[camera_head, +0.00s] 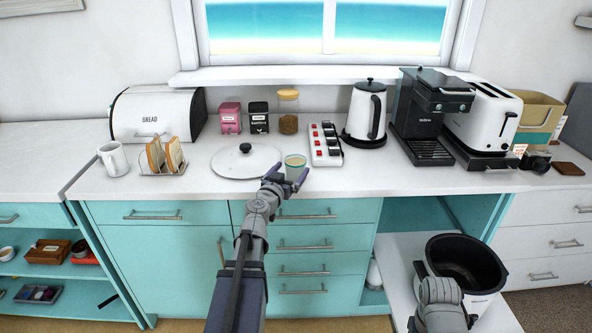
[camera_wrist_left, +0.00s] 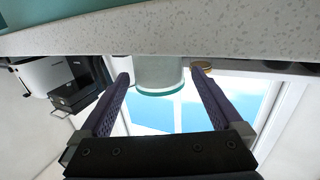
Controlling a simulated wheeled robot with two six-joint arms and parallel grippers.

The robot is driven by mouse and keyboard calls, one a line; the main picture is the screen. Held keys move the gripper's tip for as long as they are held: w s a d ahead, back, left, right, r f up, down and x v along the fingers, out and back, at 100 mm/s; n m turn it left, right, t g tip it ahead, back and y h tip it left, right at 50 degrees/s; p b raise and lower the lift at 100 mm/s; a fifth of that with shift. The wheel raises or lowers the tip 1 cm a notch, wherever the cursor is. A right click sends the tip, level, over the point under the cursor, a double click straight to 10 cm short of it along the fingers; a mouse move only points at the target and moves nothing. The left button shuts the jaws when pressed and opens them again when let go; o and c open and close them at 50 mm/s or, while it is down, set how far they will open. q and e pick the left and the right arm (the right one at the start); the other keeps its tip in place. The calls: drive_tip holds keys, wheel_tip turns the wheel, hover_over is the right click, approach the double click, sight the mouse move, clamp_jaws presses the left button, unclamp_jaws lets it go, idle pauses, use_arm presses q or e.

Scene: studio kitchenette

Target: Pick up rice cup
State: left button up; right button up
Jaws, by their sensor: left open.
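The rice cup (camera_head: 295,163) is a small, pale cup with a greenish rim, standing upright on the white counter near its front edge. My left gripper (camera_head: 287,178) is open just in front of it, with its fingers pointing towards the cup. In the left wrist view, which is upside down, the cup (camera_wrist_left: 158,74) shows between the tips of the two spread fingers (camera_wrist_left: 160,85). I cannot tell whether either finger touches it. My right arm is at the lower right, in front of the rice cooker pot (camera_head: 468,268); its jaws cannot be made out.
A white round lid (camera_head: 232,165) lies left of the cup, and a power strip (camera_head: 325,145) lies to its right. A kettle (camera_head: 365,115), coffee machine (camera_head: 425,120) and toaster (camera_head: 482,120) stand further right. A toast rack (camera_head: 165,165) and mug (camera_head: 113,158) stand left.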

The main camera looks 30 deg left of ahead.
sight(299, 162)
use_arm(q)
drive_tip(key=shift+w+a+f+b, duration=0.15)
drive_tip(key=shift+w, duration=1)
drive_tip(key=shift+w+a+f+b, duration=0.1)
drive_tip(key=shift+w+a+f, duration=0.1)
drive_tip(key=shift+w, duration=1)
drive_tip(key=shift+w+a+f+b, duration=0.15)
drive_tip(key=shift+w, duration=1)
drive_tip(key=shift+s, duration=0.1)
drive_tip(key=c, duration=1.4)
use_arm(e)
drive_tip(key=shift+f, duration=0.45)
use_arm(q)
drive_tip(key=shift+o, duration=0.2)
